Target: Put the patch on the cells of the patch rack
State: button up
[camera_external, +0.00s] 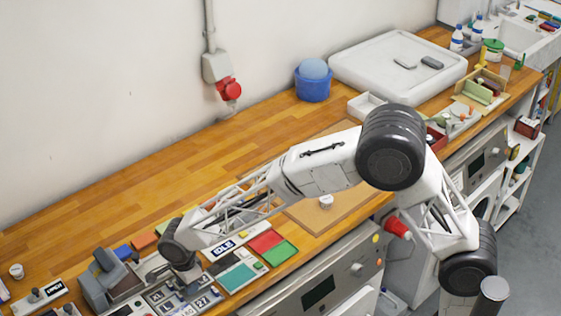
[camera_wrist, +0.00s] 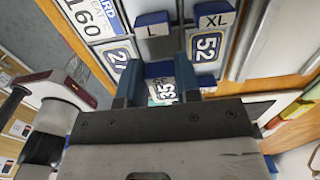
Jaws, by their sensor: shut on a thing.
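My gripper (camera_wrist: 160,80) is shut on a small blue-edged patch (camera_wrist: 158,69), which shows between the two dark blue fingers in the wrist view. A white face marked "35" (camera_wrist: 165,91) shows just below it; I cannot tell whether it belongs to the patch or the rack. The patch rack (camera_external: 158,296) lies under my gripper at the lower left in the external view, partly hidden by my wrist. Its plates marked "27" (camera_wrist: 118,56) and "52" (camera_wrist: 208,46) flank the fingers in the wrist view.
A grey stapler-like press (camera_external: 105,278) stands left of the rack. Red (camera_external: 266,242) and green (camera_external: 280,253) panels and a teal panel (camera_external: 237,276) lie to its right. A blue bucket (camera_external: 313,84) and white tray (camera_external: 398,60) stand farther back. The wooden bench behind the rack is largely clear.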

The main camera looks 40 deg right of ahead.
jog(key=shift+f, duration=0.45)
jog(key=shift+f, duration=0.35)
dwell(0.4)
jog(key=o, duration=1)
jog(key=shift+r, duration=3.9)
